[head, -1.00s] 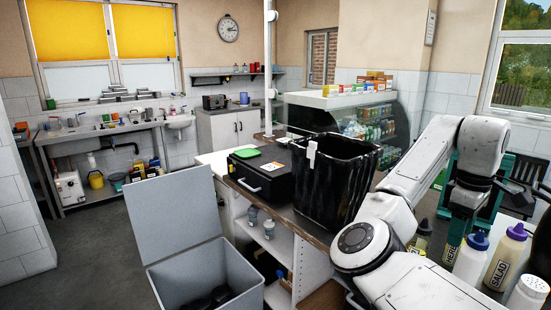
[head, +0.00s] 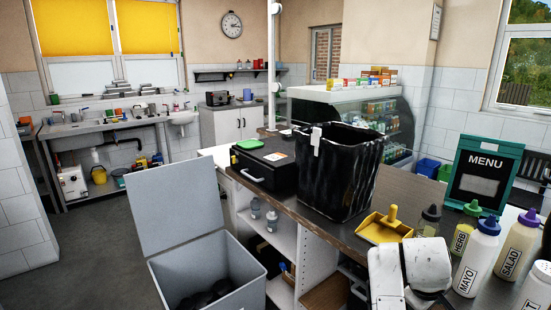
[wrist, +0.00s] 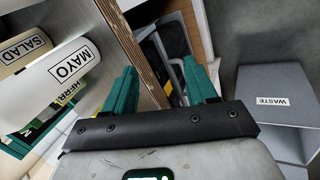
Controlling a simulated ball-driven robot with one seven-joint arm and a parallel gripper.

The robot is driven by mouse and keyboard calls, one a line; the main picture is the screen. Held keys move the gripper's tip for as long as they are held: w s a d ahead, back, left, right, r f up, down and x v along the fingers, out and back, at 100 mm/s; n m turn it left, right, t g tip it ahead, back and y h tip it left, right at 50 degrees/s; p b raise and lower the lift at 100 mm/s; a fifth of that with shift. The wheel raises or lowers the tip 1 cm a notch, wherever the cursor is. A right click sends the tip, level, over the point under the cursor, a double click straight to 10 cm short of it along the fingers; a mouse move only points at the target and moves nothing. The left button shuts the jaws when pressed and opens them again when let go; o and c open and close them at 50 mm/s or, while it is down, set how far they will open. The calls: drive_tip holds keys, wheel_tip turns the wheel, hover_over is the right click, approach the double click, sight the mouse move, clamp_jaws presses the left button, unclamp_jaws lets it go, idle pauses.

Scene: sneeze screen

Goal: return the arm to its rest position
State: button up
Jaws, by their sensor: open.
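My arm (head: 408,272) shows as white links at the bottom right of the head view, low beside the counter's near edge. My gripper (wrist: 158,68) shows in the wrist view with its two green fingers spread apart and nothing between them. The counter's wooden edge runs behind the gap between the fingers; I cannot tell how near it is. The gripper itself does not show clearly in the head view.
The counter (head: 400,187) holds a black bin (head: 340,170), a yellow dustpan (head: 384,228), a menu board (head: 482,172) and several sauce bottles, including mayo (head: 476,258). An open grey waste bin (head: 205,270) stands left of the counter. Floor further left is clear.

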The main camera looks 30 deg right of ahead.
drive_tip(key=s+a+f+y+b, duration=0.1)
drive_tip(key=s+a+f, duration=0.2)
drive_tip(key=a+f, duration=0.3)
drive_tip(key=s+a+f+n+y+b, duration=0.1)
drive_tip(key=s+a+f+y, duration=0.1)
drive_tip(key=s+a+f, duration=0.2)
drive_tip(key=s+a+f+t+y+b, duration=0.1)
drive_tip(key=s+a+f, duration=0.3)
drive_tip(key=a+f, duration=0.6)
drive_tip(key=a+y+b, duration=0.1)
drive_tip(key=a, duration=0.6)
drive_tip(key=shift+s+a, duration=0.15)
drive_tip(key=shift+s, duration=0.1)
